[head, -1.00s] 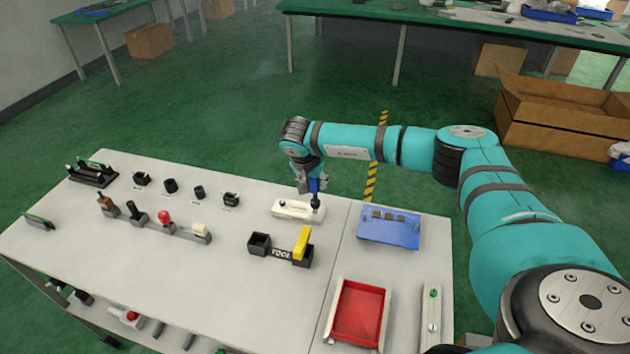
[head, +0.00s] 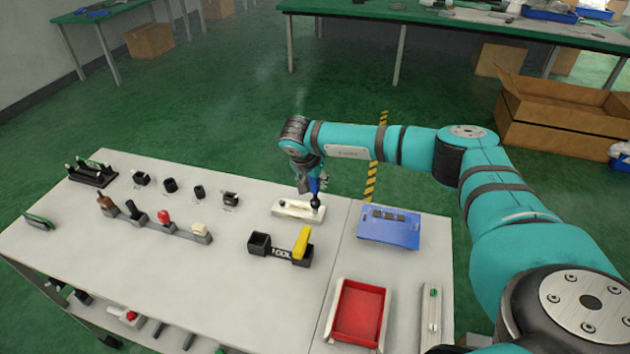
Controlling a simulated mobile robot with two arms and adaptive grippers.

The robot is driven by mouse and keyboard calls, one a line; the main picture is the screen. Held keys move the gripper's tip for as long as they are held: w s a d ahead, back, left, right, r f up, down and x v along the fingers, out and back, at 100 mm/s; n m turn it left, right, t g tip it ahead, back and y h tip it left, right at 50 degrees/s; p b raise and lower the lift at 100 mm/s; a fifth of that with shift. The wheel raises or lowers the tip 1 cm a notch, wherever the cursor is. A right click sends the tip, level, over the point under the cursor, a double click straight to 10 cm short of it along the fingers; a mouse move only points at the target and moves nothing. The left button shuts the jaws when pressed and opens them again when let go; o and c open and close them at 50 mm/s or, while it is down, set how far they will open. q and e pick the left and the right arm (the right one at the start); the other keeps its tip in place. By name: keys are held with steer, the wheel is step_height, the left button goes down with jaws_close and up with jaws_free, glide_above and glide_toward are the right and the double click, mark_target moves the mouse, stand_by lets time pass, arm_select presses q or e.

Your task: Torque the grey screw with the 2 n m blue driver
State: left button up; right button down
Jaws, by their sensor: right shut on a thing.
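My right gripper (head: 311,185) is shut on the blue driver (head: 316,187) near the back edge of the table. The driver stands roughly upright, its dark lower end at the right part of a cream block (head: 290,209). The grey screw cannot be made out; the driver's tip covers that spot, and I cannot tell if they touch. The black tool holder (head: 279,253), marked TOOL, stands in front with a yellow driver (head: 301,242) in its right end and an open left end. My left gripper is not in view.
A blue panel (head: 390,230) lies right of the block, with a red tray (head: 359,313) in front of it. A row of lever fixtures (head: 165,220) and several black parts (head: 171,185) stand to the left. Bare tabletop lies at front left.

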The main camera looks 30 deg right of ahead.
steer(key=shift+f, duration=0.15)
steer(key=shift+f+b, duration=0.95)
steer(key=shift+f, duration=0.1)
steer(key=m+g, duration=0.1)
steer(key=m, duration=0.1)
steer(key=shift+w+a+r+m+h, duration=0.1)
steer(key=shift+m+h, duration=0.2)
steer(key=m+g, duration=0.2)
steer(key=m, duration=0.3)
steer(key=m+g, duration=0.1)
steer(key=m, duration=0.2)
steer(key=m+g+y, duration=0.1)
steer(key=m, duration=0.2)
steer(key=shift+m+g, duration=0.3)
steer(key=shift+m, duration=0.1)
steer(key=shift+r+p, duration=0.65)
steer(key=shift+r, duration=0.2)
